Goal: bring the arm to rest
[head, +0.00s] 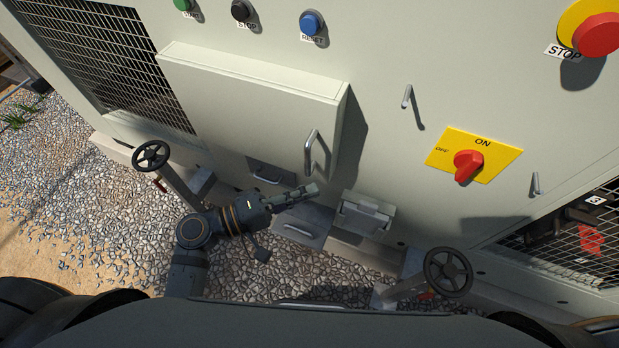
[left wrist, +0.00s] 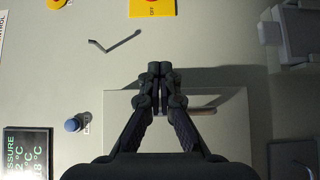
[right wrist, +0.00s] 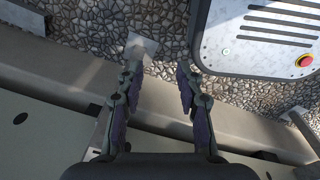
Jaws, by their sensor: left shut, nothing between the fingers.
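My left gripper (head: 302,192) is in front of the chiller cabinet, just below the handle of the closed panel door (head: 245,110). In the left wrist view its fingers (left wrist: 159,68) are together with nothing between them, in front of the door and its handle (left wrist: 196,111). My right gripper is not seen in the head view. In the right wrist view its fingers (right wrist: 158,88) are apart and empty, over the cabinet's base ledge and the gravel.
Two dark handwheels stand low, at left (head: 151,156) and right (head: 448,272). A small grey box (head: 366,214) juts out right of my left gripper. A red rotary switch (head: 468,165), a blue button (head: 311,22) and a red stop button (head: 599,35) are on the cabinet.

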